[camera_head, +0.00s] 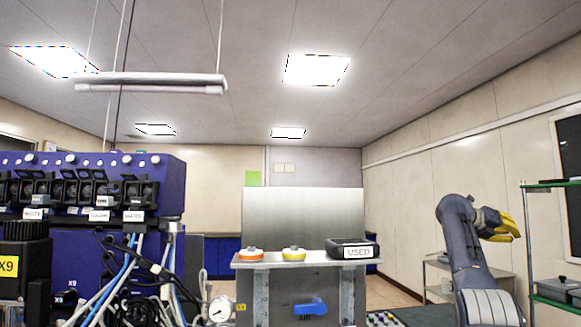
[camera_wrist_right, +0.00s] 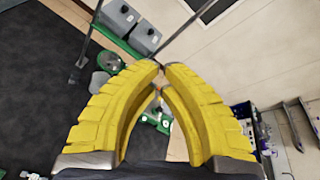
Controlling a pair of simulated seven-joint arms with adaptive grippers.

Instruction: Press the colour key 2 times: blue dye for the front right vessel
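A panel with small coloured keys (camera_head: 382,319) shows at the bottom edge of the head view, cut off by the frame; I cannot tell which key is blue. My right gripper (camera_head: 511,230) is raised at the right of the head view, well above and to the right of that panel. In the wrist view its yellow fingers (camera_wrist_right: 161,68) bow outward and their tips come together, with nothing between them. My left gripper is out of view. I cannot make out the front right vessel.
A blue pump unit (camera_head: 115,172) with cables and tubing stands at left. A metal shelf (camera_head: 275,262) carries an orange ring (camera_head: 249,254), a yellow ring (camera_head: 293,253) and a dark box marked USED (camera_head: 352,249). A green rack (camera_head: 530,240) stands at far right, near my right arm.

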